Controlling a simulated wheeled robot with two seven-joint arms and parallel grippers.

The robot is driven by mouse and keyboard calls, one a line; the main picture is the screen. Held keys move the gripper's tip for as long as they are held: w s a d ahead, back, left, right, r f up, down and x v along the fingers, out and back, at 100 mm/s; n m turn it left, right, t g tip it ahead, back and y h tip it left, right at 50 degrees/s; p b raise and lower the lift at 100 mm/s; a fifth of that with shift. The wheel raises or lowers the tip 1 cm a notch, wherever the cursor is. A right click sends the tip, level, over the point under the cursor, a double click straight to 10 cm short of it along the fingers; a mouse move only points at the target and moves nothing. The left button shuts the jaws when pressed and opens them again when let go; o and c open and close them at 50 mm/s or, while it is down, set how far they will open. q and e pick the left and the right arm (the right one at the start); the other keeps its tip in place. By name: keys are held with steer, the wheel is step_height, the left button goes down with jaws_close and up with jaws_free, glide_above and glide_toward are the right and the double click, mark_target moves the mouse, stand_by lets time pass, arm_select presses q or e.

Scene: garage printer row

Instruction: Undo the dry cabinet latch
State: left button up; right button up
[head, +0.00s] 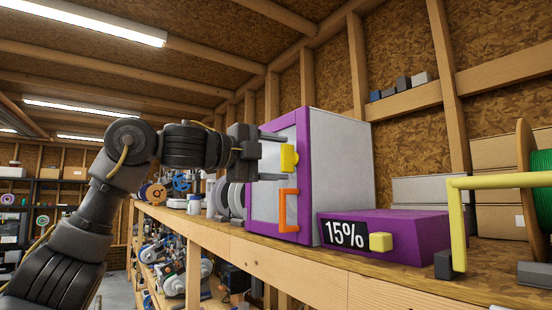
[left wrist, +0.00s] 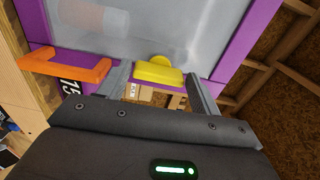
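The dry cabinet (head: 340,165) is a grey-white box with a purple-framed clear door, standing on the wooden shelf. A yellow latch (head: 289,158) sits on the door's edge, above an orange handle (head: 288,211). In the left wrist view the latch (left wrist: 158,72) lies between my left fingertips and the orange handle (left wrist: 65,65) is to the left. My left gripper (head: 279,157) is open, with one finger above and one below the latch in the head view. I cannot tell whether the fingers touch it. My right gripper is not in view.
A yellow frame (head: 459,220) and green spool (head: 539,180) are farther right. Spools and a white mug (head: 193,204) stand left along the shelf (head: 240,245).

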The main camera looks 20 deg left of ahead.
arm_select(q)
steer(key=shift+o, duration=1.4)
steer(key=shift+a, duration=0.1)
steer(key=b+v, duration=0.4)
steer(key=v, duration=0.6)
steer(key=shift+s+a+b, duration=0.2)
steer(key=shift+s+b, duration=0.1)
steer(key=shift+b, duration=0.1)
